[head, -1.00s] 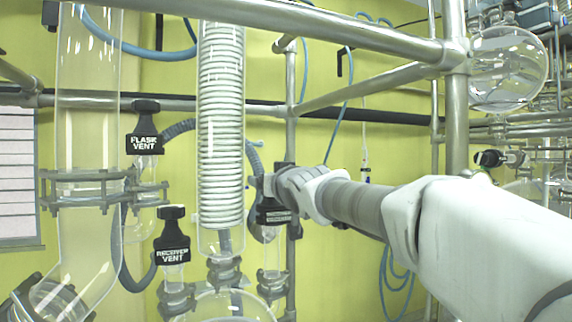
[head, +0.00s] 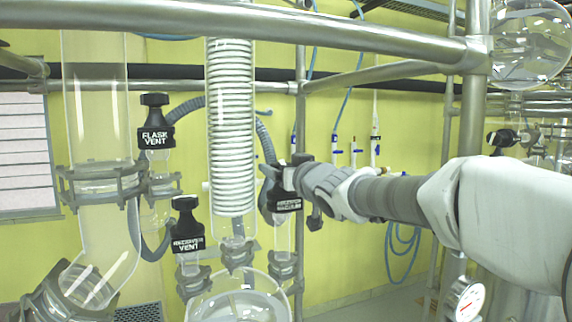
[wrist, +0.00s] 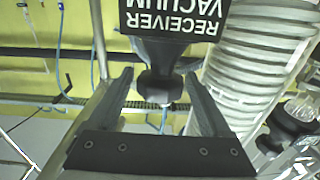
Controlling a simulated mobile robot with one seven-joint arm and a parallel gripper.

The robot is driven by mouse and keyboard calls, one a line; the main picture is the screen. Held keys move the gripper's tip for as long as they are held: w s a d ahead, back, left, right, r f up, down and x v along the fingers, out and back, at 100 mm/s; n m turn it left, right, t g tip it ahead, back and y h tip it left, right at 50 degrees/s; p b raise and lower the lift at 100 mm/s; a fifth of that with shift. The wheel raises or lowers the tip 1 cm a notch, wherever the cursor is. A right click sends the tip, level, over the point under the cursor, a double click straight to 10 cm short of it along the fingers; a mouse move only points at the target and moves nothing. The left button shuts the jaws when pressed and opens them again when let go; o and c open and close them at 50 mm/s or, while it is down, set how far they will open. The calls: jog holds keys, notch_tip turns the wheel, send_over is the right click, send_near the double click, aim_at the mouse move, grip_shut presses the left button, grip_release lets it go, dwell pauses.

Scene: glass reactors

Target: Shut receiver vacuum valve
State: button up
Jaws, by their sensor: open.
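The receiver vacuum valve shows in the head view as a black label block (head: 287,204), partly hidden behind my gripper (head: 290,176). In the wrist view its label (wrist: 200,18) reads upside down at the top. Its black knob (wrist: 158,86) lies between the two fingers of my gripper (wrist: 160,78). The fingers are open, one on each side of the knob, with a visible gap on both sides. I cannot tell how deep the knob sits between them or how far it is turned.
The receiver vent (head: 188,230) and flask vent (head: 156,128) stand to the left. The coiled glass condenser (head: 230,130) is close beside the valve and at right in the wrist view. A steel rail (head: 380,40) crosses above my arm; a steel post (head: 299,110) rises behind the valve.

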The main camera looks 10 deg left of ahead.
jog(key=c, duration=1.1)
jog(key=shift+f+b, duration=0.1)
jog(key=shift+b, duration=0.2)
jog(key=shift+f+b, duration=0.1)
jog(key=shift+b, duration=0.35)
jog(key=m+t+h+b, duration=0.1)
jog(key=b, duration=0.4)
jog(key=shift+d, duration=0.1)
jog(key=h+b, duration=0.1)
jog(key=b, duration=0.1)
jog(key=shift+b, duration=0.3)
jog(key=b, duration=0.4)
jog(key=shift+w+r+m+t, duration=0.1)
jog(key=shift+r+m+t, duration=0.2)
jog(key=shift+m, duration=0.1)
jog(key=h+b, duration=0.1)
jog(key=b, duration=0.4)
jog(key=shift+f+m, duration=0.3)
